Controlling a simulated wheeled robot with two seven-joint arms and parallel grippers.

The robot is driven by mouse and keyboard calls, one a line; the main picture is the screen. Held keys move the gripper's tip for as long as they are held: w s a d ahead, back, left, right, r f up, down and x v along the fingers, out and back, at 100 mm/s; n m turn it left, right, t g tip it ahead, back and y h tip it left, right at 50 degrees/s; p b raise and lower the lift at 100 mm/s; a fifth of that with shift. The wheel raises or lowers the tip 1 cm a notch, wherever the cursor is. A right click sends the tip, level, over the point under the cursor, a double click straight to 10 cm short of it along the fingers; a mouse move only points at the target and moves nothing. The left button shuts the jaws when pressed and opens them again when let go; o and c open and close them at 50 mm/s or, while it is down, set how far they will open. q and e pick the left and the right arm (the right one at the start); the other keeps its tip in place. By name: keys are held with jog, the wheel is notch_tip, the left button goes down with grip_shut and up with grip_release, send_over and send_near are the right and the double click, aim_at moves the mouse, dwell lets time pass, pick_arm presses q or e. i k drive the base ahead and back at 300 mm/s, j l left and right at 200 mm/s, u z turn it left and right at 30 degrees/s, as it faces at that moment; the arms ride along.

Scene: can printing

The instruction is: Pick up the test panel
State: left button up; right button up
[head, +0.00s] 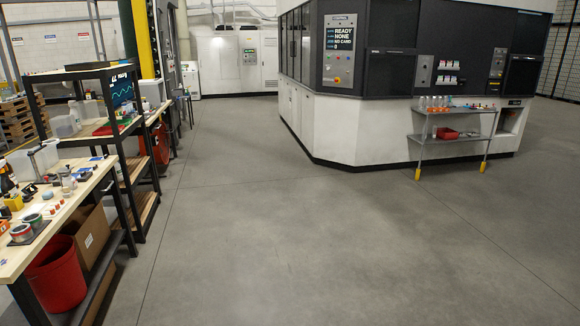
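I cannot pick out the test panel for certain from here. Small items lie on the wooden workbench (62,215) at the left, too small to name surely. A dark screen with a light-blue wave line (122,92) stands on the bench behind it. A large dark and white machine (345,120) stands across the room, with a lit display reading "READY" (345,31). Neither of my grippers is in view.
A grey metal cart (446,142) with bottles and a red bin stands before the machine. A red bucket (56,275) and a cardboard box (90,240) sit under the near bench. The grey floor (270,230) between is clear.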

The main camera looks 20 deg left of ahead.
aim_at(82, 174)
jog(key=i+j+u, duration=0.15)
jog(key=i+u, duration=0.2)
jog(key=i, duration=0.2)
jog(key=i+u, duration=0.4)
jog(key=i, duration=0.15)
jog(key=i+l+u, duration=0.15)
jog(key=i+u, duration=0.2)
jog(key=i, duration=0.2)
jog(key=i+j+u, duration=0.2)
jog(key=i+u, duration=0.15)
jog(key=i, duration=0.5)
jog(key=i+u, duration=0.4)
jog(key=i, duration=0.5)
jog(key=l, duration=0.1)
